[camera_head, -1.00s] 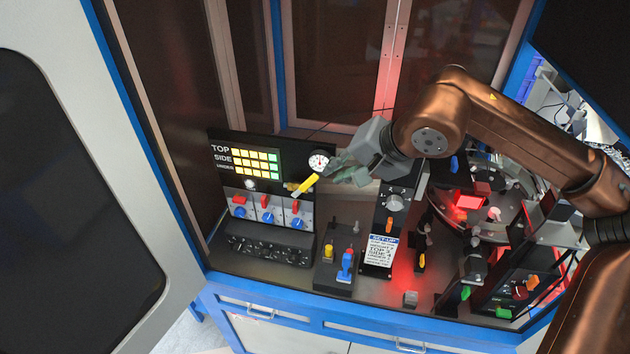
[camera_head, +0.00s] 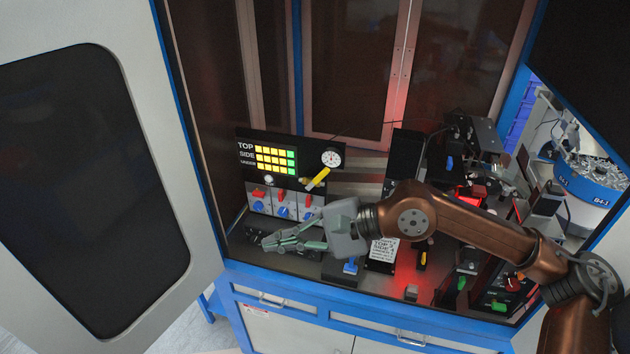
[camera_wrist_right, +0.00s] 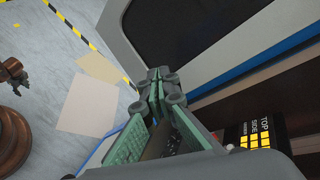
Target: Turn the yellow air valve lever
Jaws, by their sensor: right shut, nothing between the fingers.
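The yellow air valve lever (camera_head: 318,179) slants down and left below the round gauge (camera_head: 331,157) on the black panel. Nothing touches it. My right gripper (camera_head: 266,243) is shut and empty, in front of the panel's lower part, below and left of the lever and apart from it. Its fingers point left. In the right wrist view my right gripper (camera_wrist_right: 155,74) shows its fingers together, with the cabinet door beyond. The lever is not visible there. My left gripper is not in view.
The panel carries a lit display (camera_head: 276,160) and red and blue switches (camera_head: 283,212). A blue-handled control (camera_head: 351,266) stands just below my right gripper. The open grey door (camera_head: 185,190) bounds the left side. The blue cabinet edge (camera_head: 370,312) runs along the front.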

